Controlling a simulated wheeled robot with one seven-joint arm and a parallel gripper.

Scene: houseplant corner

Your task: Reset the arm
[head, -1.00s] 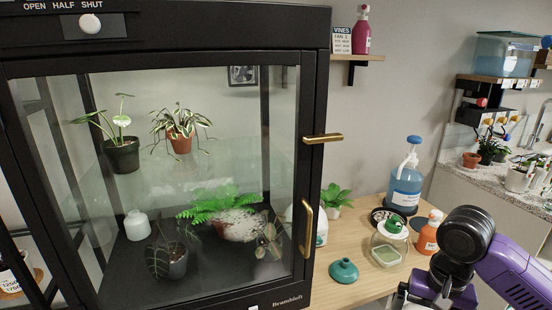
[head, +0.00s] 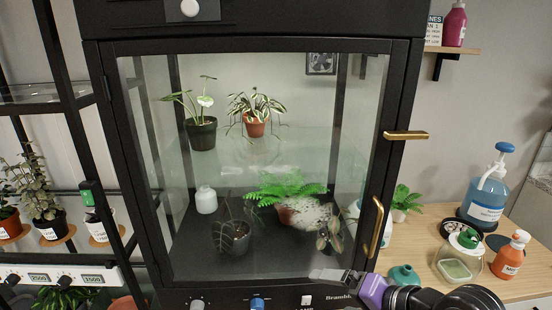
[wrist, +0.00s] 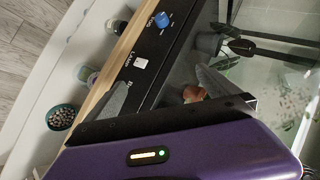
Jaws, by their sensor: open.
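My gripper (head: 335,275) is in front of the lower right corner of the glass cabinet, low in the head view. Its purple wrist housing shows beside it, and my dark arm links run off at the bottom right. In the wrist view my gripper (wrist: 165,92) has its two grey fingers apart, with nothing held between them. The fingers lie across the view of the cabinet's front strip and glass. Whether they touch the cabinet cannot be told.
The black cabinet (head: 405,110) has a shut glass door with a brass handle (head: 376,228) and a brass latch (head: 405,135). Potted plants stand inside. A blue knob (wrist: 162,19) is on its front strip.

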